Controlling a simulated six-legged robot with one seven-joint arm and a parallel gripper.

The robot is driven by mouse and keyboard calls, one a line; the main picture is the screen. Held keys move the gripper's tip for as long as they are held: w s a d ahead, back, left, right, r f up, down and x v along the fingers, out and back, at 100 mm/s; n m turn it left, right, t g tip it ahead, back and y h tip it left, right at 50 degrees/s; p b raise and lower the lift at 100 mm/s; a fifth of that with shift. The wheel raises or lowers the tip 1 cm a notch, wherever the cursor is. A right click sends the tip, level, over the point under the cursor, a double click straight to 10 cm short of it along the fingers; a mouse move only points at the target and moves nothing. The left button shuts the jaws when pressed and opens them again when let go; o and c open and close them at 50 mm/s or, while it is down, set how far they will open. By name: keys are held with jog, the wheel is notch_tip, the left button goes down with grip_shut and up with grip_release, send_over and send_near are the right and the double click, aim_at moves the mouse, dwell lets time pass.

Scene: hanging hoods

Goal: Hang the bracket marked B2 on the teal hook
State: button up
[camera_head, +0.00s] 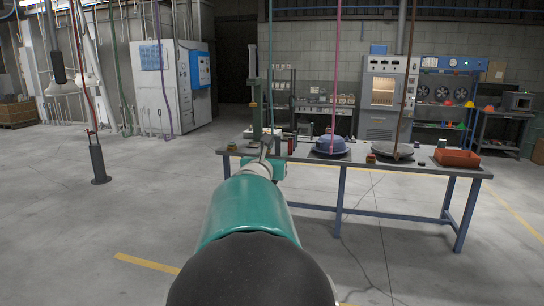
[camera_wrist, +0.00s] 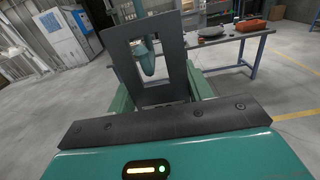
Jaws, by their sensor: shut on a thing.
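My gripper (camera_wrist: 162,94) is shut on a dark grey flat bracket (camera_wrist: 177,62) with a rectangular window, which stands up from the jaws in the wrist view. No B2 marking is readable. A teal, rounded, tapering piece (camera_wrist: 147,62), seemingly the lower part of the teal hook, shows in the window area; I cannot tell whether it passes through or hangs behind. In the head view a teal cord (camera_head: 270,70) hangs down toward my gripper (camera_head: 268,152), beyond my arm. The bracket is small there, and the hook's tip cannot be made out.
A table (camera_head: 320,160) stands behind my gripper, carrying a blue round item (camera_head: 331,143), a grey disc (camera_head: 392,152) and an orange tray (camera_head: 457,158). Pink (camera_head: 338,60) and brown (camera_head: 409,80) cords hang over it. Open floor lies left.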

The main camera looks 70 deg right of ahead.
jog(key=shift+f, duration=1)
dwell(0.3)
jog(key=o, duration=1.4)
jog(key=shift+a, duration=0.1)
jog(key=a, duration=0.4)
jog(key=s+a, duration=0.1)
jog(key=a, duration=0.4)
jog(key=s+a, duration=0.1)
jog(key=a, duration=0.3)
jog(key=shift+s+a, duration=0.1)
jog(key=shift+a, duration=0.15)
